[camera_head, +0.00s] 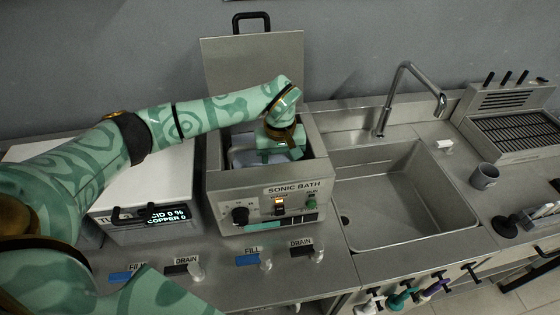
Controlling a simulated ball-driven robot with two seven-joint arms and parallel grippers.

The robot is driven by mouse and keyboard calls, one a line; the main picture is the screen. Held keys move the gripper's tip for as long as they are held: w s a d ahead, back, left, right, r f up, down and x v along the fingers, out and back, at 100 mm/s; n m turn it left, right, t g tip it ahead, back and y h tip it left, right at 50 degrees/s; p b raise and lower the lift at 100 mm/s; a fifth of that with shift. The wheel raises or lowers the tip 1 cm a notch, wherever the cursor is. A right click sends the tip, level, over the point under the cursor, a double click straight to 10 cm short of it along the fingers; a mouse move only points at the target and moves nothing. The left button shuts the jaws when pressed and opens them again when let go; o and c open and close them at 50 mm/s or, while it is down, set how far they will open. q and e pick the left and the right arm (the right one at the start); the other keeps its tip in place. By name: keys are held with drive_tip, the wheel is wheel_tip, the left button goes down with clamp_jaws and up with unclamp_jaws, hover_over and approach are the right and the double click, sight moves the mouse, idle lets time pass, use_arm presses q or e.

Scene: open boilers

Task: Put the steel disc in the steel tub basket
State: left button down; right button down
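The steel tub of the sonic bath (265,185) stands in the middle of the counter with its lid raised behind it. My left arm comes in from the left, and its wrist is bent down over the tub opening. My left gripper (275,157) is down inside the tub. Its fingers are hidden, so I cannot tell whether it holds anything. Part of the tub's inside, perhaps the basket, shows beside the gripper (240,157). The steel disc is not visible. My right gripper is not in view.
A raised lid (252,75) stands behind the bath. A white-topped box with a display (150,210) is at the left. A sink (400,195) with a tap (412,85), a grey mug (484,176) and a grill-like unit (515,130) are at the right.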

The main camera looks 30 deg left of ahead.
use_arm(q)
drive_tip(key=shift+s+f, duration=0.25)
drive_tip(key=shift+f, duration=0.25)
drive_tip(key=c, duration=0.9)
unclamp_jaws()
drive_tip(key=shift+d+f, duration=0.1)
drive_tip(key=shift+f, duration=0.05)
drive_tip(key=shift+o, duration=0.2)
wheel_tip(320, 180, up, 14)
drive_tip(key=p, duration=0.1)
drive_tip(key=shift+w+f, duration=0.15)
drive_tip(key=shift+w, duration=0.1)
